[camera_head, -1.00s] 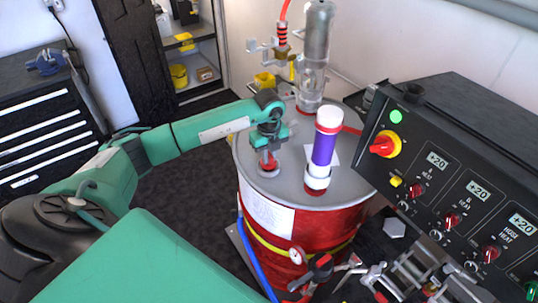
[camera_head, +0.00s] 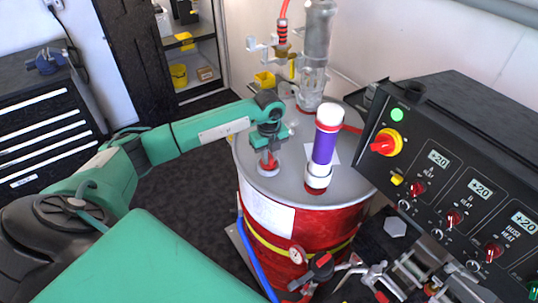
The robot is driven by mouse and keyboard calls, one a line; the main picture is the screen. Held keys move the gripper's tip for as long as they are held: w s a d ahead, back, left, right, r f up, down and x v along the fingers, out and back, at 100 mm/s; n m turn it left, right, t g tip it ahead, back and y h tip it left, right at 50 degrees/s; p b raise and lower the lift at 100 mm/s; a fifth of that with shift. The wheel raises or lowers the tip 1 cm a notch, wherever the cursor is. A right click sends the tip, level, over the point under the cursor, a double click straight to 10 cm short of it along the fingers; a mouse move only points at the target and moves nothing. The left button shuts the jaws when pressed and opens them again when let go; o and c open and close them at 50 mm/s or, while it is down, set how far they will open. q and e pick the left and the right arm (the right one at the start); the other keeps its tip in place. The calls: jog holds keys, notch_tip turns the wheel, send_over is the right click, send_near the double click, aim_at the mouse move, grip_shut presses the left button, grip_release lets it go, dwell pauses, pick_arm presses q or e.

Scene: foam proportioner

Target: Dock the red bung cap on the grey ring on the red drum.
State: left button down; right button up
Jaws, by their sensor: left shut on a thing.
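The red drum (camera_head: 318,222) stands in the middle with a grey lid on top. My left gripper (camera_head: 267,154) points down over the left part of the lid and is shut on the red bung cap (camera_head: 267,165). The cap is at the grey ring (camera_head: 268,172), which shows just below and around it on the lid. The cap looks roughly upright. I cannot tell whether it is fully seated in the ring or slightly above it. My fingers partly hide the cap's top. My right gripper is not in view.
A purple and white cylinder (camera_head: 325,148) stands on the lid to the right of the cap. A clear pump tube (camera_head: 314,65) rises behind. A black control panel (camera_head: 455,170) fills the right side.

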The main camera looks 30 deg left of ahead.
pick_arm(q)
jog(key=shift+f, duration=0.2)
jog(key=c, duration=1.7)
grip_release()
jog(key=shift+r, duration=0.1)
notch_tip(320, 180, up, 11)
jog(key=p, duration=0.6)
